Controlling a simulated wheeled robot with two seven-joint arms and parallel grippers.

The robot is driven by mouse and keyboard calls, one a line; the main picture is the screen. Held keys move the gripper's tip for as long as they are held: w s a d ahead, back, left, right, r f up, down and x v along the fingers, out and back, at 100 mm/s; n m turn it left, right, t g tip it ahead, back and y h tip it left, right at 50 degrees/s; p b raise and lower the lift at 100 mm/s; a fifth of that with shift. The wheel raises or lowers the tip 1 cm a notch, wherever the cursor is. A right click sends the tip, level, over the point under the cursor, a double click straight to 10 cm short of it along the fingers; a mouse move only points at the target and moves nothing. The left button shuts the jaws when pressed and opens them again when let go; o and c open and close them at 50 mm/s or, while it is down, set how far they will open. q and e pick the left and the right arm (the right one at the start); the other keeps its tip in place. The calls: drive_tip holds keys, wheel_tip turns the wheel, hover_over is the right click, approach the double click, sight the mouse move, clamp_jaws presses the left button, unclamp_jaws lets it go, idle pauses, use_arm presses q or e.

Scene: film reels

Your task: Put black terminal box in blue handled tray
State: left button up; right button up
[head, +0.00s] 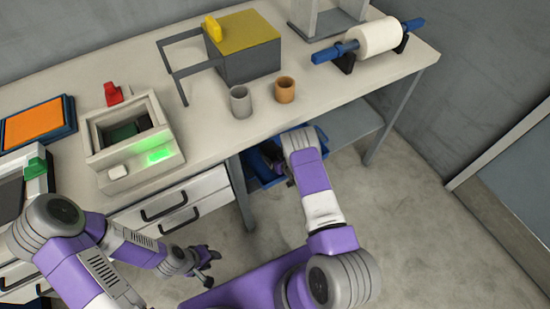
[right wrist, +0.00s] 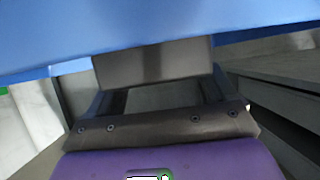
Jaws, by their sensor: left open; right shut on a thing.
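The blue tray (head: 258,170) is below the bench top, partly hidden by the bench edge and my right arm. A large blue surface (right wrist: 120,35), apparently the tray, crosses the top of the right wrist view. My right gripper (right wrist: 155,88) is at the tray, shut on a dark grey, box-like thing, apparently the black terminal box (right wrist: 150,65). The blue surface covers the box's upper part, so I cannot tell whether the box rests on the tray. My left gripper (head: 207,266) is open and empty in front of the drawers.
The bench top (head: 310,105) is above the tray, and a bench leg (head: 240,195) stands beside it. A grey cup (head: 240,101) and an orange cup (head: 285,90) stand near the bench edge. A lower shelf (head: 350,122) is to the right. The floor in front is clear.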

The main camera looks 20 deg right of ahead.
drive_tip(key=shift+w+f, duration=0.1)
drive_tip(key=shift+f, duration=0.65)
drive_tip(key=o, duration=1.4)
drive_tip(key=p+v, duration=0.5)
drive_tip(key=v, duration=0.7)
drive_tip(key=s+a+r+m+g, duration=0.1)
drive_tip(key=s+a+r+g, duration=0.1)
drive_tip(key=s+a+g, duration=0.2)
drive_tip(key=s+a+r+m+g+y, duration=0.1)
drive_tip(key=s+a+g, duration=0.3)
drive_tip(key=s+a, duration=0.5)
drive_tip(key=s+a+r+m+g+y, duration=0.1)
drive_tip(key=s+a+r+m+g, duration=0.1)
drive_tip(key=s+a+g, duration=0.2)
drive_tip(key=shift+s+a+r, duration=0.2)
drive_tip(key=shift+s+a, duration=0.6)
drive_tip(key=shift+s, duration=0.05)
drive_tip(key=shift+s+a+r, duration=0.2)
drive_tip(key=shift+s+a, duration=0.55)
drive_tip(key=shift+s, duration=0.15)
drive_tip(key=shift+r, duration=0.1)
